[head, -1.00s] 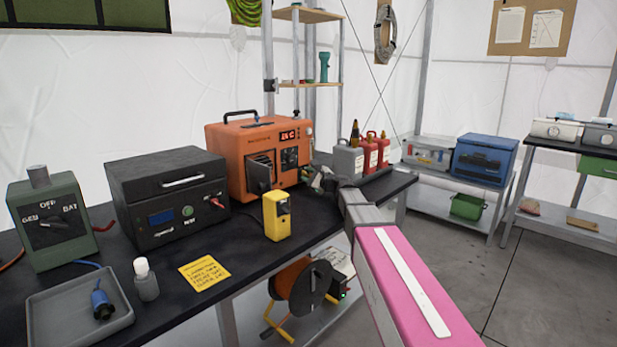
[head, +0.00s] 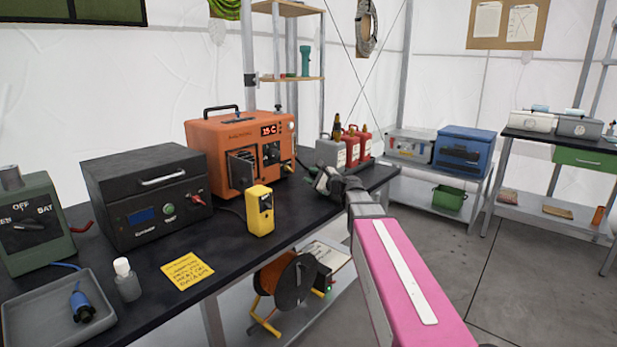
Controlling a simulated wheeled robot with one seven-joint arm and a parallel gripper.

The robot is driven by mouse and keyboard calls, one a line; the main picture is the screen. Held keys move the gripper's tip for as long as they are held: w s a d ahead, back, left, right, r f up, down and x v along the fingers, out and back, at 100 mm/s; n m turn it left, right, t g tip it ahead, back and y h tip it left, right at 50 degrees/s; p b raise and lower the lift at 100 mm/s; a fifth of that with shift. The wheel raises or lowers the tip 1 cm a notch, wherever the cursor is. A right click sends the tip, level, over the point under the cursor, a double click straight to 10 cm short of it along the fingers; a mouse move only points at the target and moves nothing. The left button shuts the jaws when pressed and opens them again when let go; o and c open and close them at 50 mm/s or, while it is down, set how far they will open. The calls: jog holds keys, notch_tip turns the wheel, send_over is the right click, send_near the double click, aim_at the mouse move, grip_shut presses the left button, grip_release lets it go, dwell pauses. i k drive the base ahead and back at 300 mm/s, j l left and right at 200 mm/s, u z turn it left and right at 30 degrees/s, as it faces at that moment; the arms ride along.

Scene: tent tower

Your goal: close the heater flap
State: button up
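The orange heater (head: 240,150) stands on the black table, with a lit display reading about 15 C. Its dark grey flap (head: 241,172) is at the lower left of the front. The flap appears to stand out from the vent at an angle, open; the exact angle is hard to tell. My gripper (head: 322,180) is at the end of my pink arm, right of the heater above the table's front edge, apart from the flap. Its fingers are small and partly hidden by the wrist, so whether they are open is unclear.
A yellow handheld device (head: 259,210) stands in front of the heater. A black case (head: 150,195) is to its left. Grey and red canisters (head: 350,146) stand behind my gripper. An orange cable reel (head: 287,283) sits under the table. Open floor lies to the right.

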aim_at(241, 171)
jog(key=k+l, duration=0.45)
jog(key=l, duration=0.25)
jog(key=k+l, duration=0.25)
jog(key=l, duration=0.1)
